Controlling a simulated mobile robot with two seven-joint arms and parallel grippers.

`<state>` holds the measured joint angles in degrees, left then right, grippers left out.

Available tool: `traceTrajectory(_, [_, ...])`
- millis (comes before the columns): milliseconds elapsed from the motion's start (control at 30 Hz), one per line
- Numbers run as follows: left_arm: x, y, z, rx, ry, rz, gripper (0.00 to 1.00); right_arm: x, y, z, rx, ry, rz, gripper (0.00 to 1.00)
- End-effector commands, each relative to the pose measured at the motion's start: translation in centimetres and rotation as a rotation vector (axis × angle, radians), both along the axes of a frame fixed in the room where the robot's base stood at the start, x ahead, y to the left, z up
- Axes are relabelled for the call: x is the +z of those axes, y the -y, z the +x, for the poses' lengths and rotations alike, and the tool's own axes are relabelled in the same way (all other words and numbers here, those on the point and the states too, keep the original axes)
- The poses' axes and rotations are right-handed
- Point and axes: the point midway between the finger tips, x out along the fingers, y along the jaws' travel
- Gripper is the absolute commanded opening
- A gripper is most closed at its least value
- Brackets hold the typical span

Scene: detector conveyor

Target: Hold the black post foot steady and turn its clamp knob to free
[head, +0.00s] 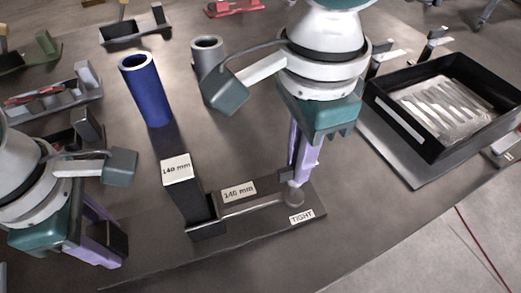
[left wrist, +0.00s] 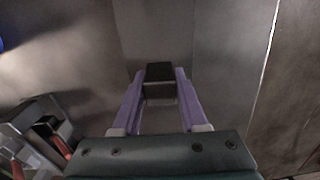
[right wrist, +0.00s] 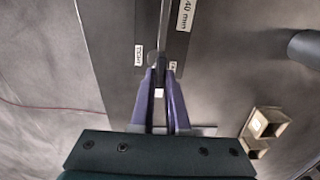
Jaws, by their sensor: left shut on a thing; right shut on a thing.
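The black post foot (head: 255,221) is a long dark plate on the bench, with an upright block labelled 140 mm (head: 183,200) on it. A pale bar runs along the plate to the rounded clamp knob (head: 294,197), beside the TIGHT label (head: 301,216). My right gripper (head: 297,181) points down at the knob end and is shut on the knob; its fingers partly hide it. My left gripper (head: 110,246) is shut on a black block (left wrist: 160,72), seen between its fingers in the left wrist view. I take this block as part of the foot; its join is unclear.
A blue tube (head: 146,90) and a grey tube (head: 207,58) stand behind the foot. A black tray (head: 430,145) with shiny pieces is at the right. Grey holders (head: 70,92) lie at the left. The bench in front of the tray is bare.

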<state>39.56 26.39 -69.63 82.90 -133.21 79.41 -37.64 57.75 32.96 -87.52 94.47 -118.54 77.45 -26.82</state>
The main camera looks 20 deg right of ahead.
Motion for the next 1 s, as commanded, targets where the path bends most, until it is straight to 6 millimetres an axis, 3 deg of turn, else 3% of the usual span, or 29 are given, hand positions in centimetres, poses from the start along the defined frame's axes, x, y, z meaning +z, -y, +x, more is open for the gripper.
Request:
traceTrajectory(67, [0.0,0.0,0.0,0.000,0.000,0.000,0.00,0.1,-0.1,0.0,0.002,0.001,0.004,0.00])
traceTrajectory(100, [0.0,0.0,0.0,0.000,0.000,0.000,0.00,0.1,-0.1,0.0,0.002,0.001,0.004,0.17])
traceTrajectory(333, [0.0,0.0,0.0,0.000,0.000,0.000,0.00,0.0,-0.1,0.0,0.001,0.001,0.002,0.42])
traceTrajectory(667, [0.0,0.0,0.0,0.000,0.000,-0.001,0.00,0.4,0.0,0.0,0.000,0.001,0.001,0.44])
traceTrajectory(767, [0.0,0.0,0.0,0.000,0.000,-0.001,0.00,1.7,-0.1,0.1,0.000,0.003,0.003,0.44])
traceTrajectory(1000, [0.0,0.0,0.0,0.000,0.000,-0.001,0.00,7.0,0.0,0.1,0.001,0.005,0.003,0.44])
